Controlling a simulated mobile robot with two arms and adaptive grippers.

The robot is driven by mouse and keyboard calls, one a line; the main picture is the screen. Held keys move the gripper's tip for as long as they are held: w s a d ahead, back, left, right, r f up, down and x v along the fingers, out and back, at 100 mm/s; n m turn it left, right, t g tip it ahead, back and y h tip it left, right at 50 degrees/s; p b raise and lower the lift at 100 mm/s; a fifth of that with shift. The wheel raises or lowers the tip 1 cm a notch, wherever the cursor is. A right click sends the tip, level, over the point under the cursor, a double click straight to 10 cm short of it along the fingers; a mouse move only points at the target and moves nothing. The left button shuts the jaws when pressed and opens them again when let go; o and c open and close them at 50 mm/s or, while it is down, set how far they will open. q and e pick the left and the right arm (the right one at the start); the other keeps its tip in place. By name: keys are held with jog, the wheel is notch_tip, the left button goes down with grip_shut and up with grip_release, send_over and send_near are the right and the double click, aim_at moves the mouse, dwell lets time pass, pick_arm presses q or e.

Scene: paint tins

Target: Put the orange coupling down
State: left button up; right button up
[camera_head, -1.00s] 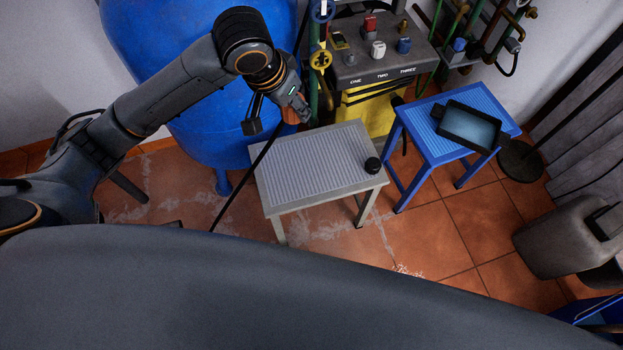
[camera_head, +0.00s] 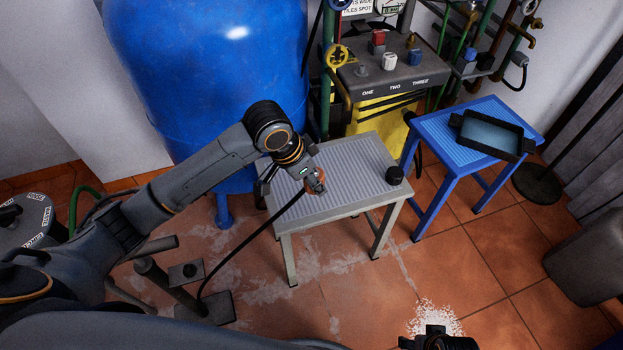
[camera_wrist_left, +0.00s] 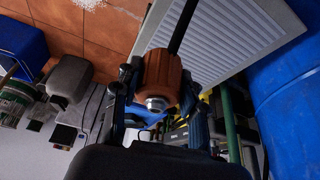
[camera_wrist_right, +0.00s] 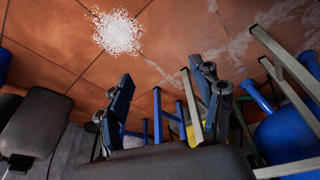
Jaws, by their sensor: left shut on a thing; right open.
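The orange coupling (camera_wrist_left: 162,72) is between the fingers of my left gripper (camera_wrist_left: 158,88) in the left wrist view, with a metal end facing the camera and a black hose behind it. In the head view the coupling (camera_head: 318,188) is partly hidden by my left gripper (camera_head: 312,181), over the front left part of the grey ribbed table (camera_head: 362,155). I cannot tell if it touches the top. The black hose (camera_head: 245,236) runs down left to the floor. My right gripper (camera_wrist_right: 165,85) is open and empty, over the floor; part shows at the bottom of the head view (camera_head: 440,341).
A round black knob-like thing (camera_head: 395,174) stands at the table's right edge. A blue table (camera_head: 440,140) with a black tray (camera_head: 520,140) is to the right. A blue tank (camera_head: 205,90) and a control box (camera_head: 385,72) stand behind. The middle of the grey table is clear.

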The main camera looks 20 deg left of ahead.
pick_arm(q)
jog(key=w+a+f+b, duration=0.1)
jog(key=w+f, duration=0.1)
jog(key=w+a+f+b, duration=0.1)
jog(key=w+a+f, duration=0.1)
jog(key=w+f, duration=0.1)
jog(key=w+a+f+b, duration=0.1)
jog(key=w+f, duration=0.1)
jog(key=w, duration=0.1)
jog(key=shift+w+a+f, duration=0.2)
jog(key=shift+a+f, duration=0.1)
jog(key=shift+f, duration=0.05)
jog(key=shift+w+a+f, duration=0.1)
jog(key=shift+w+f, duration=0.05)
jog(key=shift+f, duration=0.1)
notch_tip(320, 180, down, 3)
jog(key=shift+f+b, duration=0.1)
jog(key=shift+b, duration=0.85)
pick_arm(e)
jog(key=w+v, duration=0.1)
jog(key=v, duration=1)
jog(key=shift+w+r+t, duration=0.25)
jog(key=shift+r+t, duration=0.15)
jog(key=shift+d, duration=0.1)
pick_arm(q)
jog(key=o, duration=1.3)
jog(key=shift+f, duration=0.1)
